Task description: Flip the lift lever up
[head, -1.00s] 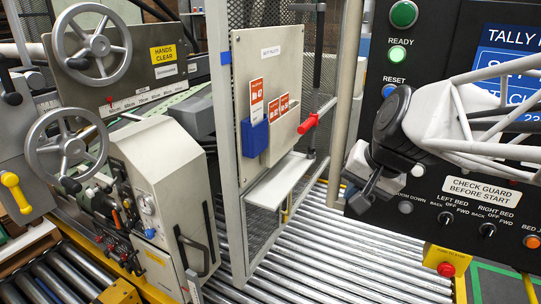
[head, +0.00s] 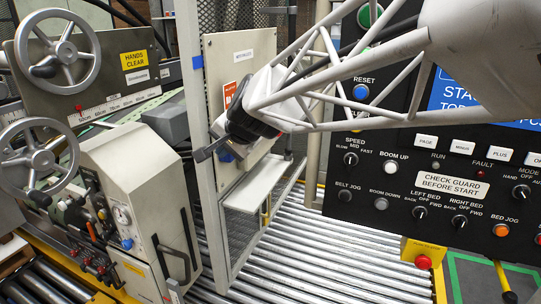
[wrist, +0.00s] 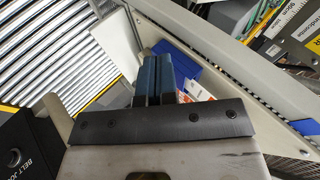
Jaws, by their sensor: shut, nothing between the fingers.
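I cannot pick out a lever marked "lift"; no such label is readable. Small levers and knobs (head: 88,222) sit on the left machine, beside its beige cabinet (head: 150,190). My gripper (head: 201,154) hangs in front of the guard panel (head: 222,60), pointing down and left towards the cabinet. It is shut and empty, apart from the cabinet. In the wrist view, its two dark fingers (wrist: 152,82) are together, with a blue holder (wrist: 176,62) behind them. My arm hides much of the guard panel.
Two handwheels (head: 58,52) stand at the left. A black control panel (head: 400,190) with buttons and switches fills the right, and a red button (head: 423,262) sits on a yellow box below it. The roller conveyor (head: 310,255) runs between, clear on top.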

